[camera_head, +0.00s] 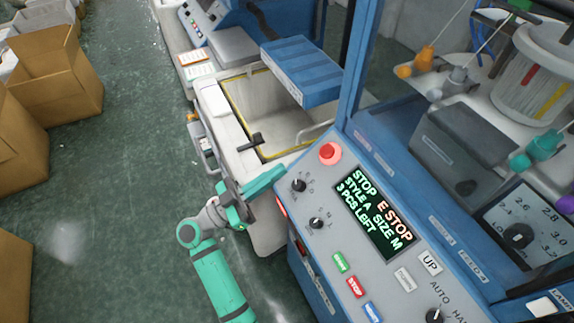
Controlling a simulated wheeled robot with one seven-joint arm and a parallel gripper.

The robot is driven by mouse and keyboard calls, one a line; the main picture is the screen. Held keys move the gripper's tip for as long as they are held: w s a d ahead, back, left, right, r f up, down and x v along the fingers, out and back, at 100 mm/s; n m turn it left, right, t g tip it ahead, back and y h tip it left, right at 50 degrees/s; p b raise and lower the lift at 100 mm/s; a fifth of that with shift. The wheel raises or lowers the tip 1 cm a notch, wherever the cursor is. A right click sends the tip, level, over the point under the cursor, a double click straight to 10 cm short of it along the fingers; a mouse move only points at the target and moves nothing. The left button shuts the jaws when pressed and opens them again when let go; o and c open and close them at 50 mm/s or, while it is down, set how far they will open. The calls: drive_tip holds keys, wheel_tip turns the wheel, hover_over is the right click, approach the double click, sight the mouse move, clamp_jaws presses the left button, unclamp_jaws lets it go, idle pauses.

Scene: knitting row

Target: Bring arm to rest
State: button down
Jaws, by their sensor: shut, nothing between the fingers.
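My teal and grey arm (218,275) rises from the bottom of the head view and bends beside the knitting machine's control panel (345,215). My gripper (229,190) is at its upper end, small and partly hidden among the wrist links. It is shut and holds nothing that I can see. It is just left of the panel, below the open bin's front edge in the picture. I cannot tell the exact gap to the machine.
The panel has a red mushroom button (330,152), several knobs and a lit display (375,220) reading STOP, E STOP, STYLE A, SIZE M, 3 PCS LEFT. An open bin (262,107) lies behind my gripper. Cardboard boxes (60,75) stand left. Green floor (110,220) between is clear.

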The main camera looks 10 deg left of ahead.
drive_tip(key=shift+s+a+f, duration=0.1)
drive_tip(key=shift+a, duration=0.05)
idle(0.5)
drive_tip(key=s+d+f+n+t+y, duration=0.4)
drive_tip(key=s+d+n+t+y, duration=0.5)
drive_tip(key=s, duration=0.3)
drive_tip(key=s+d+f+g+y, duration=0.2)
drive_tip(key=s+f+g+y, duration=0.2)
drive_tip(key=s, duration=0.5)
drive_tip(key=s+d+f+n+g+y, duration=0.1)
drive_tip(key=s+d+f+g+y, duration=0.1)
drive_tip(key=s+f+g+y, duration=0.2)
drive_tip(key=s+f, duration=0.3)
drive_tip(key=s, duration=0.1)
drive_tip(key=shift+s+d+f+g+y, duration=0.3)
drive_tip(key=shift+s+d+f, duration=0.05)
drive_tip(key=shift+f, duration=0.05)
